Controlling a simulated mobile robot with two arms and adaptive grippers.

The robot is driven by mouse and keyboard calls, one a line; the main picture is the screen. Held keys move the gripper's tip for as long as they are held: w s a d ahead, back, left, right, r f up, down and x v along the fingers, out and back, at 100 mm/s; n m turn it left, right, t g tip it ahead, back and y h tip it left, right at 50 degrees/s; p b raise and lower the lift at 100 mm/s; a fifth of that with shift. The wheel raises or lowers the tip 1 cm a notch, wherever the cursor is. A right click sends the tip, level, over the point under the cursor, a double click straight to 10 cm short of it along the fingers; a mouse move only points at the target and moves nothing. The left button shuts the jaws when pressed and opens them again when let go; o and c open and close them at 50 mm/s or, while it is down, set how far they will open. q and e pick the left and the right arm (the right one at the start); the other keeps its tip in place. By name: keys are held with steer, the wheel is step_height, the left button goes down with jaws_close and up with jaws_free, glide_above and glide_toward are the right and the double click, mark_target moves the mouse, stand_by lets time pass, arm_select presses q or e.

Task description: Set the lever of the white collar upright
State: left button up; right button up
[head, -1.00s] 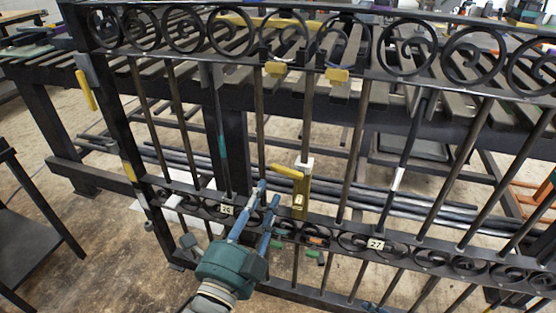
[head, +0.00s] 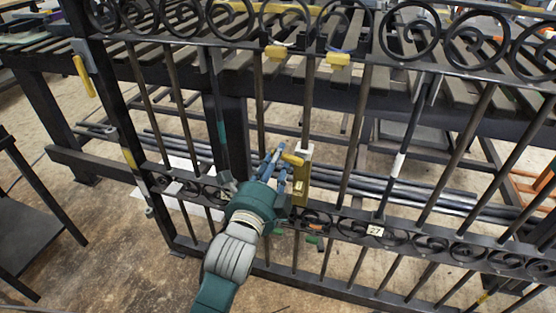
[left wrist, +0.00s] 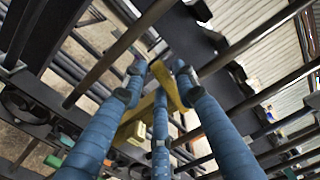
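The white collar (head: 306,147) sits on an upright bar of the gate, above a yellow box (head: 301,182). Its yellow lever (head: 291,159) sticks out to the left, roughly level. In the left wrist view the lever (left wrist: 168,85) runs between the blue fingers, its far end by their tips. My left gripper (head: 275,164) is open, with its fingers spread around the lever in the left wrist view (left wrist: 158,72). I cannot tell whether any finger touches the lever. The collar's face is partly hidden in the left wrist view. My right gripper is out of view.
The dark gate (head: 366,130) has several upright bars close on both sides of the collar. A scroll rail with a "27" tag (head: 375,231) runs below. Two yellow latches (head: 339,58) hang from the top rail. A slatted table (head: 110,72) stands behind.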

arm_select(q)
steer(key=shift+w+d, duration=0.1)
steer(key=shift+w, duration=0.25)
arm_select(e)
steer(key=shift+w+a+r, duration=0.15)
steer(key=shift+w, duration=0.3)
arm_select(q)
steer(key=shift+c, duration=0.5)
jaws_close()
